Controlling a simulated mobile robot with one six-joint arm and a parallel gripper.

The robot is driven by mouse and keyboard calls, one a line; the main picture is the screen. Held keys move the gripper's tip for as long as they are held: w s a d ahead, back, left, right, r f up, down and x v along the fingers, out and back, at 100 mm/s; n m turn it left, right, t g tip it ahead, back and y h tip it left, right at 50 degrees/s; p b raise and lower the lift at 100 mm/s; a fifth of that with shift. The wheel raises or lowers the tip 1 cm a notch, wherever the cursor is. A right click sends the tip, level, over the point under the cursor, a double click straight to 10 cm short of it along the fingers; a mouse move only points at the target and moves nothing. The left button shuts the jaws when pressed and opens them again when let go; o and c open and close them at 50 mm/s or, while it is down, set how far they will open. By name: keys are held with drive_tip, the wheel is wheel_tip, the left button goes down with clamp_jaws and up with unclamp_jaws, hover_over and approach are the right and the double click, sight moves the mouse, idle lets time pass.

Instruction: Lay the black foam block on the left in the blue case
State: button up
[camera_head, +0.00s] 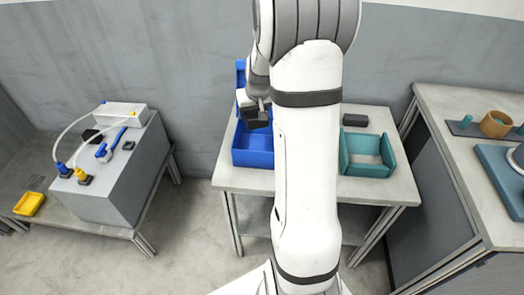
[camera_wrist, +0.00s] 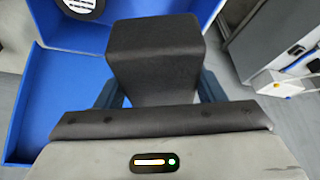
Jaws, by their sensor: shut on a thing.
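My gripper (camera_head: 256,106) is shut on a black foam block (camera_wrist: 154,48), which sits between its two dark fingers in the wrist view (camera_wrist: 158,92). The blue case (camera_head: 252,158) stands open on the middle table, its lid raised at the back. In the head view the gripper is over the case, and the block is hard to tell from the dark gripper. In the wrist view the blue case (camera_wrist: 62,97) lies to the left of and behind the block. Whether the block touches the case cannot be told.
A second black block (camera_head: 355,120) lies on the table (camera_head: 395,188) to the right, behind a teal open box (camera_head: 366,168). My arm hides the table's middle. A grey cabinet with hoses (camera_head: 125,170) stands left; a workbench (camera_head: 450,130) stands right.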

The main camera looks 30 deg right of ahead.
drive_tip(key=b, duration=0.4)
hover_over(253, 147)
drive_tip(key=s, duration=0.1)
wheel_tip(253, 147, down, 5)
drive_tip(key=f, duration=0.5)
drive_tip(key=f+b, duration=0.1)
drive_tip(key=f, duration=0.4)
drive_tip(key=shift+s+a+f, duration=0.1)
drive_tip(key=shift+s, duration=0.1)
drive_tip(key=shift+f+b, duration=0.15)
drive_tip(key=shift+b, duration=0.25)
drive_tip(key=o, duration=0.5)
drive_tip(key=shift+o, duration=0.9)
